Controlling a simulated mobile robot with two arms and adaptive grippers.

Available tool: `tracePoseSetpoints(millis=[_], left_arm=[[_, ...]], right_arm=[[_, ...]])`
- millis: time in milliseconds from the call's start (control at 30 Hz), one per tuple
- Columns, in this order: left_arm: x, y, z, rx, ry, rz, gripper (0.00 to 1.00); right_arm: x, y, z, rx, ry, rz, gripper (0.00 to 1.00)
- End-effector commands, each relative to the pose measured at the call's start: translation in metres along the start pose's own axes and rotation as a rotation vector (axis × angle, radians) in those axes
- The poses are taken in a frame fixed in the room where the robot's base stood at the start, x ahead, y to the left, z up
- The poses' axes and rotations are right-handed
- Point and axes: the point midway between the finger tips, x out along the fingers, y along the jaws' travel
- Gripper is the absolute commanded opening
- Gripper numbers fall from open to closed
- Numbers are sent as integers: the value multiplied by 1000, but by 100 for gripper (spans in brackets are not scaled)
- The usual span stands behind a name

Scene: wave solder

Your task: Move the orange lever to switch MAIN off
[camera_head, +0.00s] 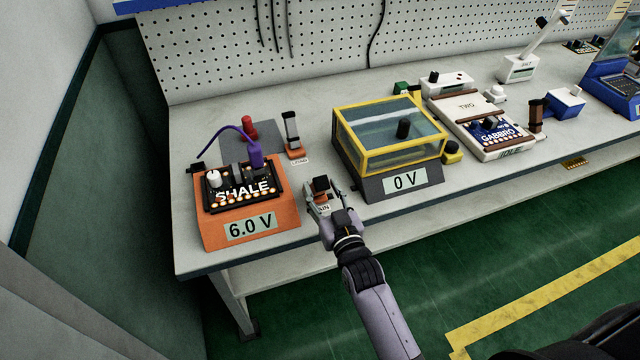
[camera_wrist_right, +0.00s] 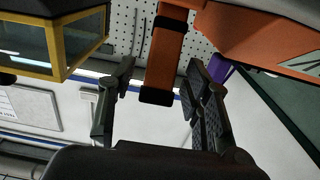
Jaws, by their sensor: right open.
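A small switch (camera_head: 320,184) with an orange and dark top sits near the bench's front edge, between the SHALE box and the yellow-framed case. Its label is partly covered; only the end of the word shows. My right gripper (camera_head: 332,199) is around it, reaching in from the front. In the right wrist view an orange bar (camera_wrist_right: 166,58) with dark ends stands between the two open fingers of my right gripper (camera_wrist_right: 158,95). Gaps show on both sides of it. My left gripper is out of view.
The orange SHALE box (camera_head: 280,217) reads 6.0 V. The yellow-framed case (camera_head: 405,188) on the right reads 0 V. Another lever (camera_head: 292,130) on an orange base stands upright behind the switch. The white GABBRO unit (camera_head: 465,105) is further right.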

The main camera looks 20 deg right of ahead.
Motion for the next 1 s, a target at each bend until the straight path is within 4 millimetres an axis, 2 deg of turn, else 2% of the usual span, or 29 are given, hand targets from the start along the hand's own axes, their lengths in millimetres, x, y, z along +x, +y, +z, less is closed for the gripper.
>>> tracePoseSetpoints(millis=[100, 200, 500, 1000], left_arm=[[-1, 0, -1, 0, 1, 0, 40], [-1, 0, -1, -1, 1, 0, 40], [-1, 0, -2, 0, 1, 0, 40], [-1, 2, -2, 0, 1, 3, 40]], right_arm=[[14, 0, 0, 0, 0, 0, 45], [19, 0, 0, 1, -1, 1, 45], [20, 0, 0, 1, -1, 0, 45], [20, 0, 0, 0, -1, 0, 12]])
